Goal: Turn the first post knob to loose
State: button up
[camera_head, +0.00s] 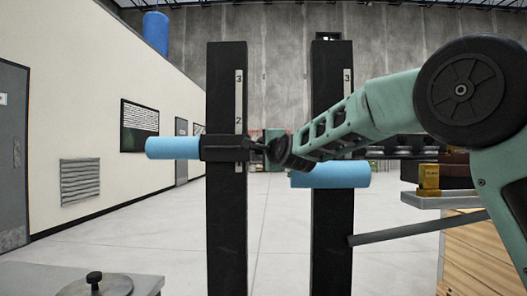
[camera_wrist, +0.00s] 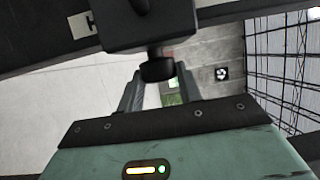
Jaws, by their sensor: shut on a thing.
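Two upright black posts with white number scales stand in front of me: a left post (camera_head: 227,225) and a right post (camera_head: 333,235). A black clamp block (camera_head: 222,147) sits on the left post near its 2 mark, with a light blue cylinder (camera_head: 172,148) sticking out to the left. The block fills the top of the wrist view (camera_wrist: 150,28). Its dark knob (camera_wrist: 157,69) points out of the block between my fingers. My gripper (camera_wrist: 158,80) is shut on the knob. In the head view my gripper (camera_head: 268,151) is at the block's right side, its fingertips hard to make out.
A second light blue cylinder (camera_head: 330,176) is at the right post, behind my arm. A grey bar (camera_head: 415,231) slopes off right from that post. A yellow item (camera_head: 429,178) stands on a grey shelf at right. A round-lidded grey table (camera_head: 130,284) is at lower left.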

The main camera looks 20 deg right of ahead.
jog(key=shift+f, duration=0.1)
jog(key=o, duration=1)
jog(key=shift+s, duration=0.15)
jog(key=s+d+b, duration=0.1)
jog(key=s, duration=1.6)
jog(key=shift+d+f, duration=0.2)
jog(key=shift+f, duration=0.25)
